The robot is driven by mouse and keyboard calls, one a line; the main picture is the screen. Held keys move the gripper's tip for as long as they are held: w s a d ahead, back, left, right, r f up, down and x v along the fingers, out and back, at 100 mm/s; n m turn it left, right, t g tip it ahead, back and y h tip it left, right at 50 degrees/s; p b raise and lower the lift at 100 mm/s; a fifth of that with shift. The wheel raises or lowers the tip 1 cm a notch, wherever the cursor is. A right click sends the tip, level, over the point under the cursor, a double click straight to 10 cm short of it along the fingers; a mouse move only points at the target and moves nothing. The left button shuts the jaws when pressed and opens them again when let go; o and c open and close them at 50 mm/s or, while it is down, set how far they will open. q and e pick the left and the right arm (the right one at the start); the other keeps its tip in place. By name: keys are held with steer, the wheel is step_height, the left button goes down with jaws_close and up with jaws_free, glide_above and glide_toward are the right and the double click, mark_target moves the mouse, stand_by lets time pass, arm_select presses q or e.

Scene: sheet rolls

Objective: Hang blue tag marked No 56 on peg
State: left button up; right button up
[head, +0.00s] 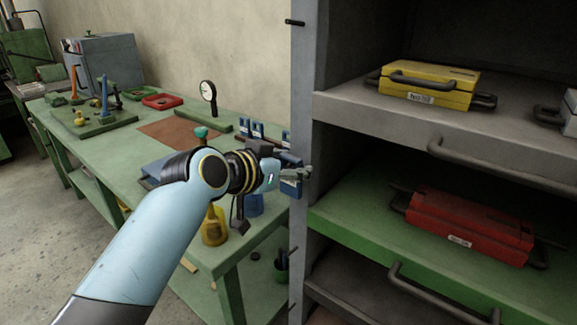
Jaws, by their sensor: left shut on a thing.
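My left gripper (297,174) is at the front edge of the grey shelf post, shut on a small blue tag (290,189). The tag hangs below the fingers, close against the post; its marking is too small to read. A short dark peg (295,22) sticks out to the left near the top of the post, well above the gripper. Another small dark peg (293,251) shows lower on the post. I cannot tell whether a peg is hidden behind the gripper, or whether the tag touches one. My right gripper is not in view.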

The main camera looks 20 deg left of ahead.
arm_select(q)
steer(key=shift+d, duration=0.1)
steer(key=o, duration=1.3)
steer(key=shift+w+d, duration=0.25)
steer(key=shift+w, duration=0.05)
steer(key=shift+s+a, duration=0.1)
